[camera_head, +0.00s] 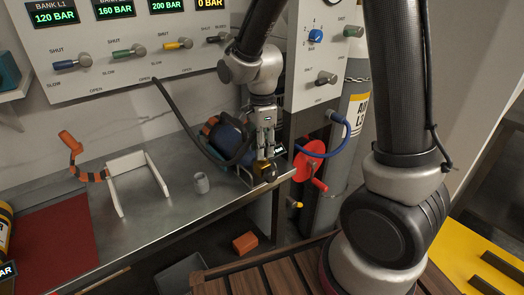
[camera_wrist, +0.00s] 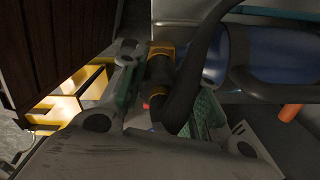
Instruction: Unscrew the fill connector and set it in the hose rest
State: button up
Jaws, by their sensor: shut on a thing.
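The fill connector (camera_wrist: 160,68), a dark fitting with orange bands, sits between the green-padded fingers of my gripper (camera_wrist: 165,110) in the wrist view. My gripper (camera_head: 264,160) is shut on it at the right end of the bench, beside the blue cylinder (camera_head: 230,136). A black hose (camera_head: 181,115) runs from the panel down to this spot. Whether the connector is still threaded on the cylinder's valve is hidden by the fingers.
A white two-armed frame (camera_head: 138,178) and an orange-and-black jointed piece (camera_head: 73,150) are at the bench's left. The steel bench top (camera_head: 180,210) is clear in front.

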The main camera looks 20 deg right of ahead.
jog(key=n, duration=0.3)
jog(key=shift+n, duration=0.4)
jog(key=shift+r, duration=2)
jog(key=shift+r, duration=0.15)
jog(key=shift+r, duration=1.6)
jog(key=shift+m, duration=0.5)
jog(key=shift+w+a+f, duration=0.45)
jog(key=shift+a+f, duration=0.5)
jog(key=shift+a, duration=2.2)
jog(key=shift+w+a+f, duration=0.45)
jog(key=shift+a+f, duration=0.55)
jog(key=shift+a, duration=2.1)
jog(key=shift+w+a+f, duration=0.45)
jog(key=shift+a+f, duration=0.5)
jog(key=shift+a, duration=2.2)
